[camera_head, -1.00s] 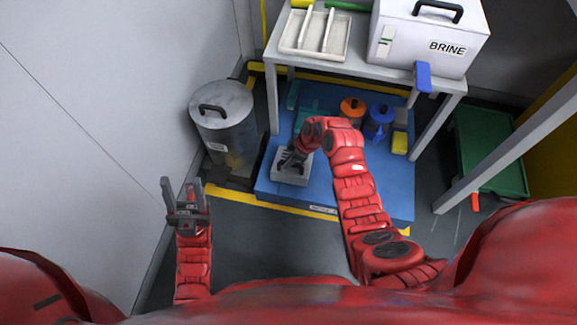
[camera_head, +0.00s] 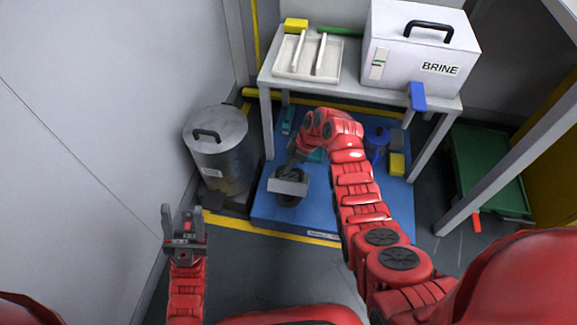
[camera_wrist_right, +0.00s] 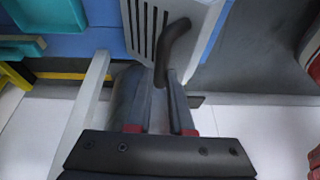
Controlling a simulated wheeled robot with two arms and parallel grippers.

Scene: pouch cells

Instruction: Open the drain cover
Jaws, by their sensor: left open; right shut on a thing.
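The drain cover (camera_head: 287,187) is a light grey plate with a dark handle, standing tilted on the blue floor mat (camera_head: 262,212) under the table. A dark round opening (camera_head: 288,200) shows just below it. My right gripper (camera_head: 291,173) is shut on the cover's handle. In the right wrist view the slotted cover (camera_wrist_right: 203,28) is close, and its curved dark handle (camera_wrist_right: 173,42) runs between the fingers. My left gripper (camera_head: 184,225) is open and empty, fingers pointing up, left of the mat.
A metal drum (camera_head: 217,150) with a lid stands left of the mat. The table (camera_head: 350,88) above carries a BRINE box (camera_head: 418,50) and a white divided tray (camera_head: 308,56). A blue can (camera_head: 377,138), a yellow block (camera_head: 397,164) and a green tray (camera_head: 488,170) are at right.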

